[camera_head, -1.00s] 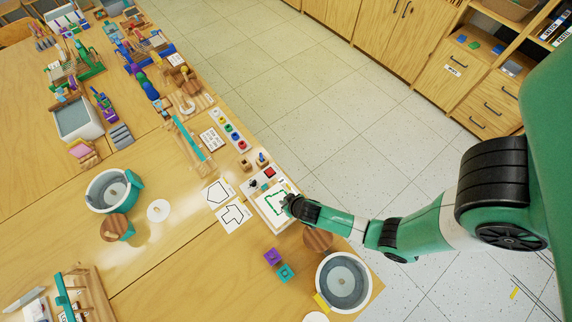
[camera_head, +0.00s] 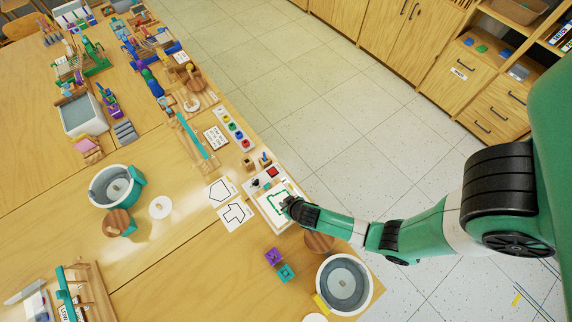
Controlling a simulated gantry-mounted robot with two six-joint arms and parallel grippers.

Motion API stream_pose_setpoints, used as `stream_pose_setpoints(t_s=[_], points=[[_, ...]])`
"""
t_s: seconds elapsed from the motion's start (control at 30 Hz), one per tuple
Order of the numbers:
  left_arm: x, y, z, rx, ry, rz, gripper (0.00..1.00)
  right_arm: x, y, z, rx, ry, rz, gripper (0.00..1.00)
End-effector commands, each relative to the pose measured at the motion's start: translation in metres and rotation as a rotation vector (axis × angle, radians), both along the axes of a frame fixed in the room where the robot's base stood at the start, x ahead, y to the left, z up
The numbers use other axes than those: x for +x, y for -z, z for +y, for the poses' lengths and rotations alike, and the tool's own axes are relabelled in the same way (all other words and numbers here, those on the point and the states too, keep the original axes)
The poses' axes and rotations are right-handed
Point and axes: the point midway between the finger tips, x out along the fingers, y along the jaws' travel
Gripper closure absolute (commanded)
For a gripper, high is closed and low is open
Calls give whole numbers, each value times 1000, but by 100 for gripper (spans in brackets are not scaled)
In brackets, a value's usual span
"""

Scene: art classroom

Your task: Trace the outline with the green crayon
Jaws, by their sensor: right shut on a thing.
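A white sheet on a board (camera_head: 268,212) lies near the table's right edge, with an outline (camera_head: 276,205) on it that shows green along much of its length. My right gripper (camera_head: 288,203) is over the right part of the sheet, with its fingers pointing down at the paper. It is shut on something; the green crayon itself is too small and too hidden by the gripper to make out. The gripper covers part of the outline's right side. My left gripper is not in view.
Two outline cards (camera_head: 235,215) lie left of the sheet. Small holders (camera_head: 249,163) stand behind it. Purple (camera_head: 273,256) and teal (camera_head: 286,273) blocks, a wooden disc (camera_head: 319,241) and a round tub (camera_head: 344,283) are in front.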

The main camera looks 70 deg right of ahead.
Motion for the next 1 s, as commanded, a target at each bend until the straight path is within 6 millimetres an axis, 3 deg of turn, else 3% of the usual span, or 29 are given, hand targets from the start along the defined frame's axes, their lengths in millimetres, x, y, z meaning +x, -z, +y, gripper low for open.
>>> stream_pose_setpoints(t_s=[1.0], points=[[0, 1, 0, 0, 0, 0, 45, 0, 0, 12, 1, 0, 1, 100]])
